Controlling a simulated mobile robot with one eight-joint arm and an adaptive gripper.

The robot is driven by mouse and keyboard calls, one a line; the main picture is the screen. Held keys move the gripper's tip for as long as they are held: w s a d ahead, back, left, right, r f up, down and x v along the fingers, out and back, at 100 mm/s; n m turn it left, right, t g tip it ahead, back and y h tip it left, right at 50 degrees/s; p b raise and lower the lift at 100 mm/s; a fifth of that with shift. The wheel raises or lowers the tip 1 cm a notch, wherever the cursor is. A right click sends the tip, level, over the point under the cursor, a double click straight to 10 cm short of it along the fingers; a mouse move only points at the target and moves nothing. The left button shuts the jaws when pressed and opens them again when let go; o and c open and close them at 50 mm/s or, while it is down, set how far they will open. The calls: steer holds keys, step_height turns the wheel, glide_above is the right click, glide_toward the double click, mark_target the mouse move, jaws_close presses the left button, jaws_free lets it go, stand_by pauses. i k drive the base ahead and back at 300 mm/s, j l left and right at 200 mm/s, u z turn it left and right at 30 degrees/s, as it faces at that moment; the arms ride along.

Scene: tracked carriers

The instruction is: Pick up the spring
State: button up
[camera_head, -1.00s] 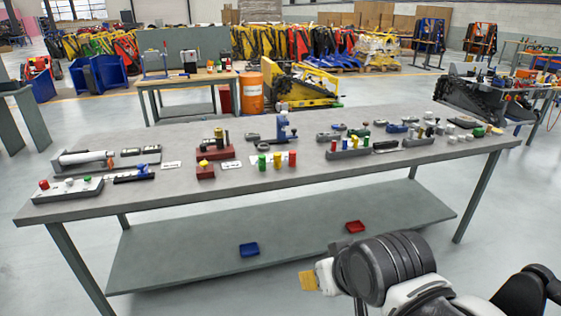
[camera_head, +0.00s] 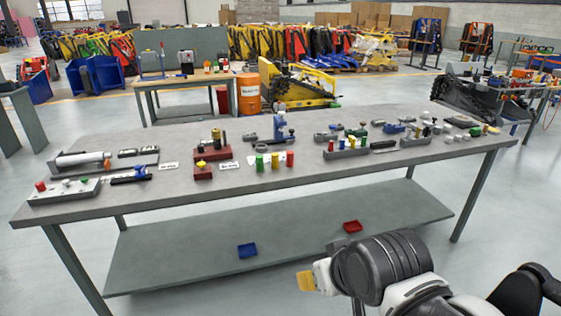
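I cannot make out the spring for certain among the many small parts on the long grey workbench (camera_head: 75,208). My arm is at the lower right, in front of the bench and apart from the parts. The end of my gripper (camera_head: 307,281) shows as a yellowish tip at the arm's left side. Its fingers are mostly hidden, so its opening cannot be told.
A blue clamp-like tool (camera_head: 279,127) stands on the bench top. Behind are an orange barrel (camera_head: 247,93) and a yellow machine (camera_head: 297,88). Open floor lies in front.

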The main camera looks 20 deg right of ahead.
mark_target(275, 161)
steer(key=i+j+z, duration=0.85)
steer(key=j+z, duration=0.15)
steer(key=i+j+z, duration=0.25)
steer(key=j, duration=0.2)
steer(key=j+z, duration=0.25)
steer(key=i+j+z, duration=0.1)
steer(key=j+z, duration=0.15)
steer(key=j, duration=0.25)
